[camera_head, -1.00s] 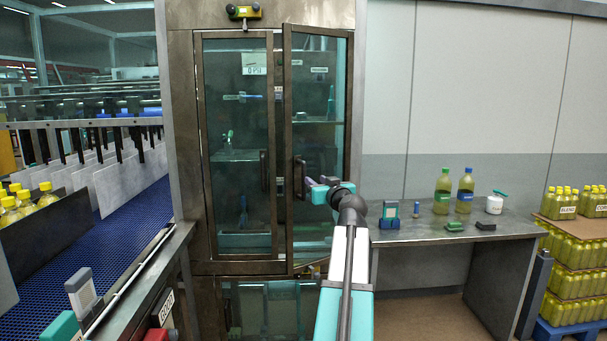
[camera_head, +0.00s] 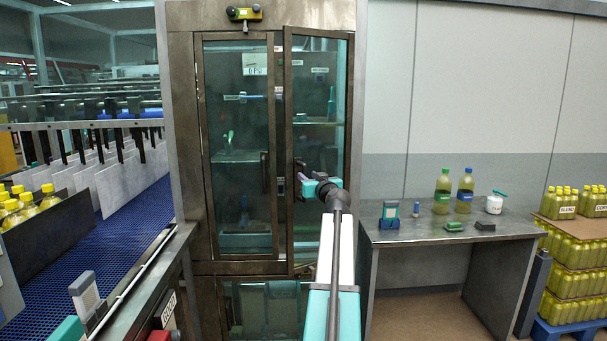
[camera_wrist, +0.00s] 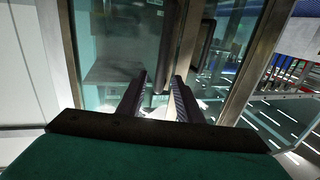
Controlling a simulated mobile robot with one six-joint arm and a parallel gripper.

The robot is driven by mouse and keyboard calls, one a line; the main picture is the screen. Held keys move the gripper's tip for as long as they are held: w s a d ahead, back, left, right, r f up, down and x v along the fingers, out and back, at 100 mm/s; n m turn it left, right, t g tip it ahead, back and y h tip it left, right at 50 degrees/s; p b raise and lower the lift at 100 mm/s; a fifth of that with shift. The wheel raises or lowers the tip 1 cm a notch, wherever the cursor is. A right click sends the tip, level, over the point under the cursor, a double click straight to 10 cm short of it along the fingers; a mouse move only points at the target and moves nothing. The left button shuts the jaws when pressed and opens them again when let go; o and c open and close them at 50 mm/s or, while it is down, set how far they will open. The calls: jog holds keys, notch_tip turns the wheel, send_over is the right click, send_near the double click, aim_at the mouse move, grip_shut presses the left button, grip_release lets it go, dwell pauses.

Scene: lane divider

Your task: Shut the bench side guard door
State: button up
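The bench side guard door (camera_head: 320,95) is the right glass door of the cabinet, dark-framed. It stands slightly ajar, its handle-side edge a little forward of the left door (camera_head: 238,150). Its dark vertical handle (camera_head: 298,178) is on its left edge. My gripper (camera_head: 305,183) is at that handle. In the wrist view, which looks upside down, my gripper's two dark fingers (camera_wrist: 160,88) are apart, with the door handle (camera_wrist: 162,72) between them. I see a gap around the handle; contact is unclear. The left door's handle (camera_wrist: 205,45) is beside it.
A steel bench (camera_head: 450,232) with bottles and small items stands right of the cabinet. A conveyor with a blue belt (camera_head: 130,215) and lane dividers runs on the left. A pallet of yellow bottles (camera_head: 575,260) is at the far right.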

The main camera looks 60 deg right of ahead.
aim_at(305, 174)
jog(key=shift+p+x, duration=0.6)
jog(key=shift+x, duration=1.8)
jog(key=shift+c, duration=0.5)
grip_shut()
